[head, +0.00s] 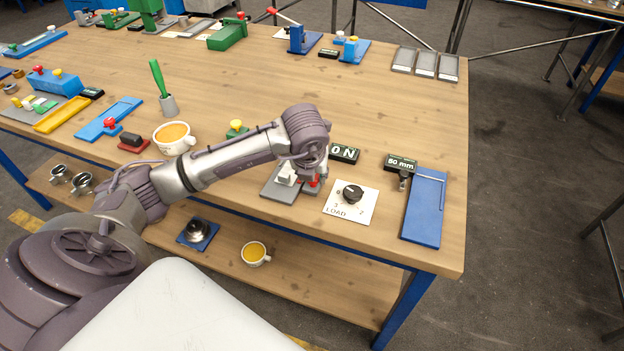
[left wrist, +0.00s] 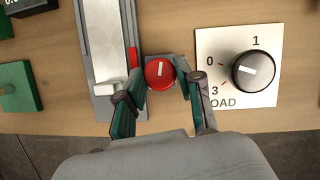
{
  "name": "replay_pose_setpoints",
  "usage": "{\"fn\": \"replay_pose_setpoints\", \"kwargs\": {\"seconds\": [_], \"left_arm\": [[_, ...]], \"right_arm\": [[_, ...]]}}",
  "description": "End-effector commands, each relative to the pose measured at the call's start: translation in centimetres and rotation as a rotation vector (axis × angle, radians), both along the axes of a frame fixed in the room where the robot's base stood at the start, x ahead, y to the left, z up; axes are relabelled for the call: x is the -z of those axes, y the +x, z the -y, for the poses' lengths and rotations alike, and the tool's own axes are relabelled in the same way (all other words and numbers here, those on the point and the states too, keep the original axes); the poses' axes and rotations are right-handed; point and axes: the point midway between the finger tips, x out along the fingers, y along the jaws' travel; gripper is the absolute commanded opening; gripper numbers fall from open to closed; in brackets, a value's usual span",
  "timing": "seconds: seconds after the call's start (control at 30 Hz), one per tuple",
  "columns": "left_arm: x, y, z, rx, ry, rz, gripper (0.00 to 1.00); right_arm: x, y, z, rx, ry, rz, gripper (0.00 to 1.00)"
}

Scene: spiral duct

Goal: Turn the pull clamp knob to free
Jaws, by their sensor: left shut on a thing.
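The red knob (left wrist: 159,73) sits on a small grey block beside the grey clamp base with a pale metal slide (left wrist: 104,40) in the left wrist view. A white line on the knob points almost straight up in that view. My left gripper (left wrist: 162,84) is shut on the red knob, with a finger on each side of it. In the head view my left gripper (head: 313,176) reaches down over the clamp (head: 280,190) near the table's front edge and hides most of the knob. My right gripper is in neither view.
Right of the clamp is a white LOAD plate (head: 335,208) with a black dial (head: 352,194). Further right lie a blue plate (head: 425,210) and a "50 mm" display (head: 400,162). An "ON" display (head: 344,153) stands behind. A green block (left wrist: 17,87) is left.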

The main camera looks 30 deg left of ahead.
Motion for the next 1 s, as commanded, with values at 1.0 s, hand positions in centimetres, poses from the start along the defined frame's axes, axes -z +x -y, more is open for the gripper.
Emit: {"fn": "replay_pose_setpoints", "kwargs": {"seconds": [1.0], "left_arm": [[0.0, 0.1, 0.1, -0.229, -0.001, 0.001, 0.39]], "right_arm": [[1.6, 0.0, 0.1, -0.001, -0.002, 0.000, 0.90]]}}
